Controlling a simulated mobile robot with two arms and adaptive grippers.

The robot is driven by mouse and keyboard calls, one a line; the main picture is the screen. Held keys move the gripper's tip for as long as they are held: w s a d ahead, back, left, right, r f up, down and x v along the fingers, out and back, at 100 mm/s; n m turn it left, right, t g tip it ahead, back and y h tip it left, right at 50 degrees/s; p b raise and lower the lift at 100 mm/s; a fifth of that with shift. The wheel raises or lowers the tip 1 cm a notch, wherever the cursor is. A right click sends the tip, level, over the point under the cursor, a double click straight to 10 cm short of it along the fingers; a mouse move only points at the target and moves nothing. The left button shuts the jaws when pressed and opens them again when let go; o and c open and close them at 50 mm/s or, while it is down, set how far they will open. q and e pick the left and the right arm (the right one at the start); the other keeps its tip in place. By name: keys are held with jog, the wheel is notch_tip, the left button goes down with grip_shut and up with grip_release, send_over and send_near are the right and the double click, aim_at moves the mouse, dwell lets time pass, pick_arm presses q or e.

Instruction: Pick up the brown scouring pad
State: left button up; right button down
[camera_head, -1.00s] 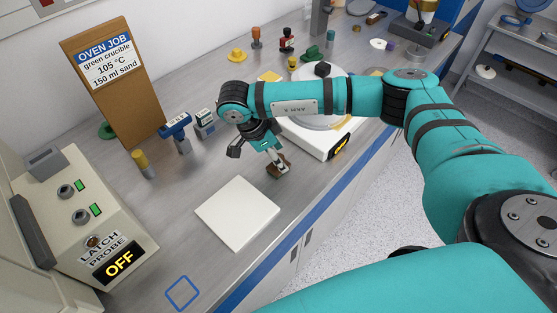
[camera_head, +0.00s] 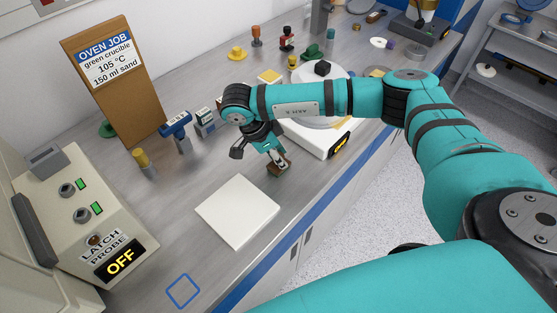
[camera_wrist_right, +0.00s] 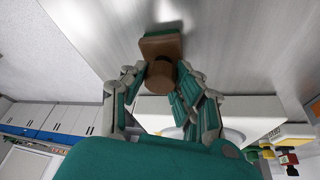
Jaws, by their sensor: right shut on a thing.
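The brown scouring pad (camera_head: 286,167) is a small brown block at the right gripper's tips, just beyond the white square plate. In the right wrist view the pad (camera_wrist_right: 161,46) shows a round brown knob and a green underside. My right gripper (camera_wrist_right: 160,73) is shut on the knob, one finger on each side. In the head view the right gripper (camera_head: 277,157) points down over the bench. Whether the pad touches the bench or hangs just above it is hard to tell. My left gripper is not in view.
A white square plate (camera_head: 237,212) lies in front of the pad. A white device with a round top (camera_head: 324,140) stands close behind the right gripper. A latch probe box (camera_head: 92,225) reading OFF stands at left. A blue outlined square (camera_head: 183,291) marks clear bench.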

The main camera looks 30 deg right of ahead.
aim_at(282, 154)
jog(key=shift+r+b, duration=0.4)
jog(key=shift+r, duration=0.1)
notch_tip(282, 154, up, 2)
jog(key=shift+r+b, duration=0.1)
jog(key=shift+b, duration=0.5)
jog(key=s+a+b, duration=0.1)
jog(key=s+a, duration=0.2)
jog(key=s, duration=0.1)
jog(key=s+a+r+b, duration=0.1)
jog(key=s+a, duration=0.3)
jog(key=s+a+b, duration=0.2)
jog(key=s+a, duration=0.1)
jog(key=s, duration=0.1)
jog(key=shift+s+a+r, duration=0.1)
jog(key=shift+a+r, duration=0.15)
jog(key=shift+r, duration=0.15)
jog(key=c, duration=1.6)
grip_release()
jog(key=c, duration=0.4)
